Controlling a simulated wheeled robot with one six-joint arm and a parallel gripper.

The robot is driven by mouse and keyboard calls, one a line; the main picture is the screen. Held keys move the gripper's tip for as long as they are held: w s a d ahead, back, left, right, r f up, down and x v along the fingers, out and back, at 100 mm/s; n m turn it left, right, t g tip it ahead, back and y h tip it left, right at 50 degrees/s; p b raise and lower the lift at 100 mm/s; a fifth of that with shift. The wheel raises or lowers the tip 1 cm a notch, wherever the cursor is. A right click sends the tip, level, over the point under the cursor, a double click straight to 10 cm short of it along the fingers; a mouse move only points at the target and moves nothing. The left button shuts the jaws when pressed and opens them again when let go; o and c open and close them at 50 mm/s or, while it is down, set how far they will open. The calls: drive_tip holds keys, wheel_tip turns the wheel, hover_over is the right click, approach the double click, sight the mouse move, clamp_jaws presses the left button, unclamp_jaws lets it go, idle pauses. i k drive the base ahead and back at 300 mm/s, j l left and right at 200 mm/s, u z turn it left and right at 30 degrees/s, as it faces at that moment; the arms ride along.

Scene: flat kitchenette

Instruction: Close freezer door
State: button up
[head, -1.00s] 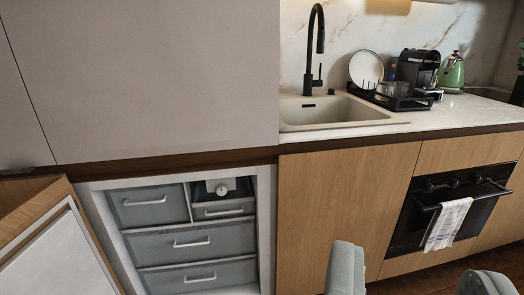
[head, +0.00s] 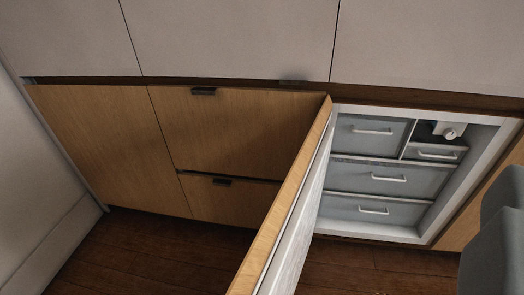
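The freezer door (head: 284,205) stands wide open, swung out toward me, with its wooden front facing left and its pale inner side facing right. The freezer compartment (head: 423,228) shows to the right of the door, with grey drawers (head: 388,178) with white handles and a dial in its upper right corner. A finger of my gripper (head: 497,225) shows as a grey shape at the right edge, apart from the door and in front of the freezer side. The rest of the gripper is out of frame, so its opening cannot be judged.
Wooden cabinet fronts with dark handles (head: 235,130) lie left of the door. Tall pale cupboard doors (head: 235,35) are above. Dark wooden floor (head: 150,255) is clear at lower left, beside a white wall (head: 30,190).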

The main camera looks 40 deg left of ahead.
sight(273, 264)
drive_tip(key=k+j, duration=0.2)
drive_tip(key=j, duration=0.2)
drive_tip(key=k+j, duration=0.2)
drive_tip(key=j, duration=0.2)
drive_tip(key=k+j, duration=0.15)
drive_tip(key=j, duration=0.25)
